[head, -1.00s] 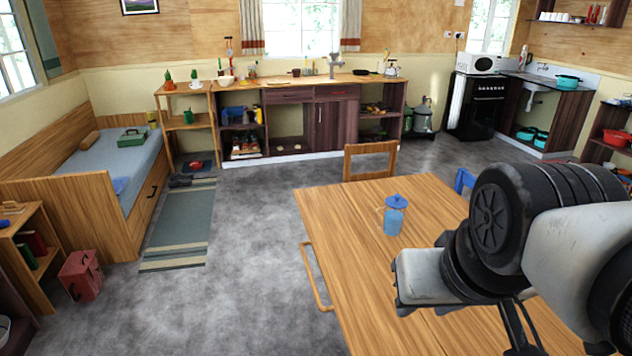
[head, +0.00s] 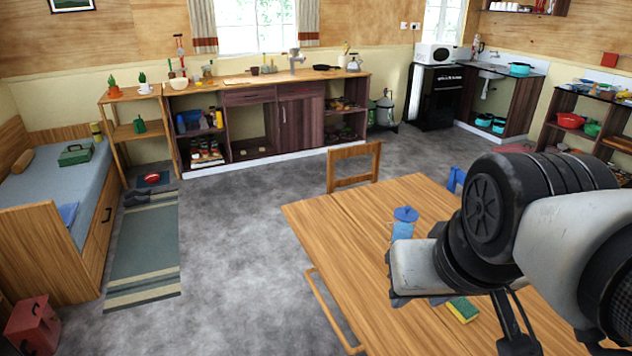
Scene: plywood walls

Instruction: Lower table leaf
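The wooden table (head: 425,187) stands at the right front, partly hidden behind my arm. A seam runs along its top, and the table leaf (head: 335,237) on the left side lies raised and level with the rest. A wooden support frame (head: 322,303) shows below the leaf's left edge. My arm reaches in from the right over the table. Thin dark parts below it, perhaps my gripper (head: 515,325), are cut by the bottom edge; their opening cannot be made out. No contact with the leaf shows.
A wooden chair (head: 353,168) stands behind the table. A red box (head: 35,325) is on the floor at the lower left. Grey floor left of the table is clear.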

